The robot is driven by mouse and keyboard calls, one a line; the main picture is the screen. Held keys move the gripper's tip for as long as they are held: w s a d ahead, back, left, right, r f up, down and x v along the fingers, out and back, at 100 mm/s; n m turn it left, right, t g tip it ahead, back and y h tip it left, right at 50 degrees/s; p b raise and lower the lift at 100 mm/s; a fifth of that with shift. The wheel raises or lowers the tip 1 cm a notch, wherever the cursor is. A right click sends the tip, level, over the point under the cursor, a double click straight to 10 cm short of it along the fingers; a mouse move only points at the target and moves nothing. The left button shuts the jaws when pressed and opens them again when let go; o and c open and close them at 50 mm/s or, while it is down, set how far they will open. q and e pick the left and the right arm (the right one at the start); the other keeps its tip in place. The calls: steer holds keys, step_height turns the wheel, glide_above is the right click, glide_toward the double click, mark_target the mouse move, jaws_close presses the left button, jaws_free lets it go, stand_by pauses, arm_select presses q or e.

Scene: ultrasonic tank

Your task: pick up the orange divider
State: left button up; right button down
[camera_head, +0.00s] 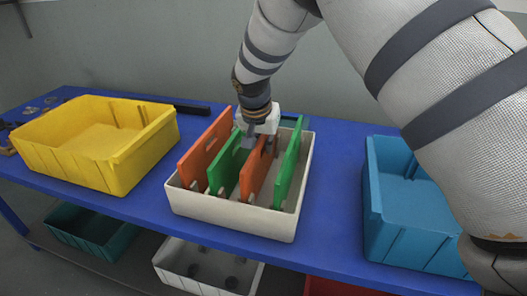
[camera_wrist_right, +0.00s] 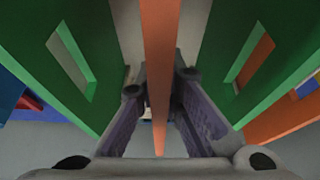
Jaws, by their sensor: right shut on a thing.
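A white tray (camera_head: 233,218) on the blue table holds upright orange and green dividers. My right gripper (camera_head: 257,138) comes down from above onto the right-hand orange divider (camera_head: 257,180), which stands between the two green ones. In the wrist view my right gripper (camera_wrist_right: 160,92) has one finger on each side of this orange divider (camera_wrist_right: 160,40) and is shut on it. A green divider (camera_head: 224,168) stands to its left and another green divider (camera_head: 287,168) to its right. A second orange divider (camera_head: 203,150) is at the tray's left. My left gripper is not in view.
A yellow bin (camera_head: 70,158) stands left of the tray and a blue bin (camera_head: 400,230) right of it on the blue table (camera_head: 330,215). The green dividers stand close on both sides of my fingers. More bins sit below the table.

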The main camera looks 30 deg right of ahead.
step_height(320, 180, up, 17)
steer(key=shift+r, duration=0.2)
stand_by(1.2)
